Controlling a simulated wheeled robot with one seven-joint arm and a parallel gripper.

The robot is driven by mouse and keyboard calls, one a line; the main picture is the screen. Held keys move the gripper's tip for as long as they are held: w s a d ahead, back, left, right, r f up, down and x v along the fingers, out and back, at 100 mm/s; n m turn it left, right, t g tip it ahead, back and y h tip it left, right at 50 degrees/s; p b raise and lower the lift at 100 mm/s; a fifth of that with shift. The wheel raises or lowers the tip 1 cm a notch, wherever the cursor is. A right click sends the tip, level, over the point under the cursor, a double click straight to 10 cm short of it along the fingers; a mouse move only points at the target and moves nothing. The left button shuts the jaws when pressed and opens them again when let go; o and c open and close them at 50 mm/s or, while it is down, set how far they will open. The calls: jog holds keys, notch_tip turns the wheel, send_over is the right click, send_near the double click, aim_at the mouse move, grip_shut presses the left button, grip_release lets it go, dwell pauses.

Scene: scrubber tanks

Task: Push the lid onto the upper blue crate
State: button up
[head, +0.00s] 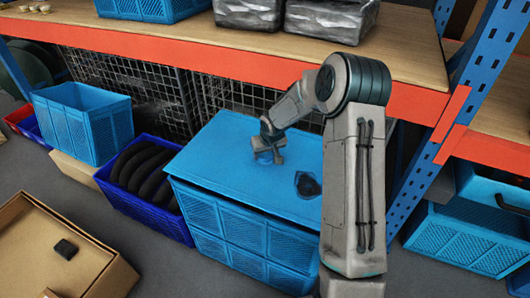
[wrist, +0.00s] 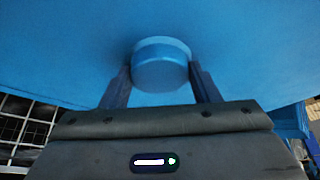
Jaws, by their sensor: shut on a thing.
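The light blue lid (head: 208,152) lies over the top of the upper blue crate (head: 215,217), which is stacked on another blue crate (head: 214,248). The lid's front edge runs along the crate's rim; I cannot tell whether it is fully seated. My gripper (head: 266,155) is over the middle of the lid. In the wrist view, the gripper (wrist: 161,80) is shut on the lid's round blue knob (wrist: 160,66), with a finger on each side. The lid fills most of that view. My arm hides the right end of the lid and crates.
A dark blue bin (head: 107,188) with black curved items stands left of the stack. An open blue crate (head: 82,115) stands farther left. A cardboard box (head: 92,277) is at front left. An orange shelf beam (head: 250,66) crosses above, and a blue post (head: 425,160) stands right.

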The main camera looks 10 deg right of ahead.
jog(key=shift+f, duration=0.25)
dwell(0.4)
jog(key=shift+f+b, duration=0.3)
jog(key=shift+b, duration=0.2)
jog(key=shift+f+b, duration=0.85)
jog(key=shift+f, duration=0.15)
dwell(1.4)
jog(key=o, duration=2)
jog(key=shift+s, duration=0.1)
jog(key=shift+c, duration=0.2)
jog(key=shift+r, duration=0.15)
jog(key=shift+r+p, duration=2.45)
jog(key=shift+r, duration=0.9)
